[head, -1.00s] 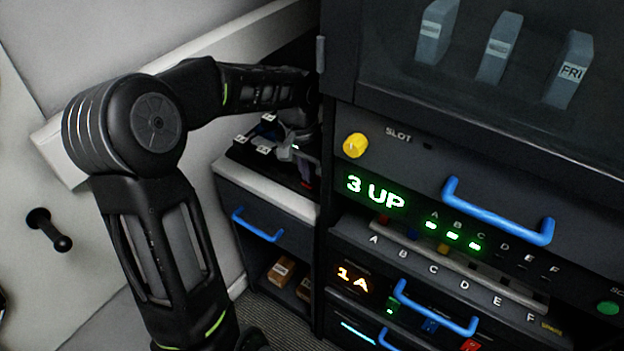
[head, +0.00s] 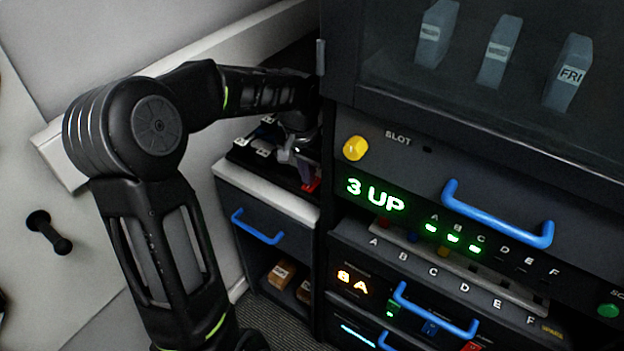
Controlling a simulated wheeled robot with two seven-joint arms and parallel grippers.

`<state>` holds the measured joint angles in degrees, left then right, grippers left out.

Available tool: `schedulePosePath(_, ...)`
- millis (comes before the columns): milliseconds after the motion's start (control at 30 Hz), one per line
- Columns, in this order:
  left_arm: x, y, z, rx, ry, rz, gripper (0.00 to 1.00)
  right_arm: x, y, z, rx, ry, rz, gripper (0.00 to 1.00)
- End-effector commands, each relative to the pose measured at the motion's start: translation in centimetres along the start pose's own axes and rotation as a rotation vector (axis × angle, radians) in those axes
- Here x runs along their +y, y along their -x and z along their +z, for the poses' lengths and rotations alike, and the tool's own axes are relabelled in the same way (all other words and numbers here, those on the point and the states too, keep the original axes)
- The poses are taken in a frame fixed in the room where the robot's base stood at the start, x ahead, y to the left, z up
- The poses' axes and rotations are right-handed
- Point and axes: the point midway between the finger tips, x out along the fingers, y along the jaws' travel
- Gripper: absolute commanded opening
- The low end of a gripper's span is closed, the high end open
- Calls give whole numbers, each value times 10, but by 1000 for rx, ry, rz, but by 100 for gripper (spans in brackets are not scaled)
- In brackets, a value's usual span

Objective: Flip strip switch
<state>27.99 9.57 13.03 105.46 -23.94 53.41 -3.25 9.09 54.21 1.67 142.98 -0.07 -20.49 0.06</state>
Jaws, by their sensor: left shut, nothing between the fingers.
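A dark power strip (head: 245,154) with white-labelled parts lies on the white-topped side cabinet, left of the rack. A red piece (head: 311,185), which may be its switch, shows at its right front end. My left gripper (head: 303,172) is over that end, close to the red piece, and is shut with nothing held. I cannot tell whether the fingertips touch it. The wrist and rack edge hide part of the strip. My right gripper is out of view.
The rack has a yellow knob (head: 355,148), a green "3 UP" display (head: 375,195) with lit lamps A to C, an orange "8A" display (head: 352,282), and protruding blue handles (head: 497,214). The cabinet drawer (head: 262,212) is shut; boxes (head: 281,274) sit below.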

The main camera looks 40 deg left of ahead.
Motion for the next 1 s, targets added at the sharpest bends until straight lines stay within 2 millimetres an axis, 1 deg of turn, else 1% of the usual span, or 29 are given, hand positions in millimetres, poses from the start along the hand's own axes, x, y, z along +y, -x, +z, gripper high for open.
schedulePosePath(33,0,9,-2,1,0,0,0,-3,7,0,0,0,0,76)
schedulePosePath(600,0,56,-8,1,0,0,0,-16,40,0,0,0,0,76)
schedulePosePath(700,0,59,-9,1,0,0,0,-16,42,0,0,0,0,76)
schedulePosePath(1000,0,59,-9,0,0,0,0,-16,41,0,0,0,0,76)
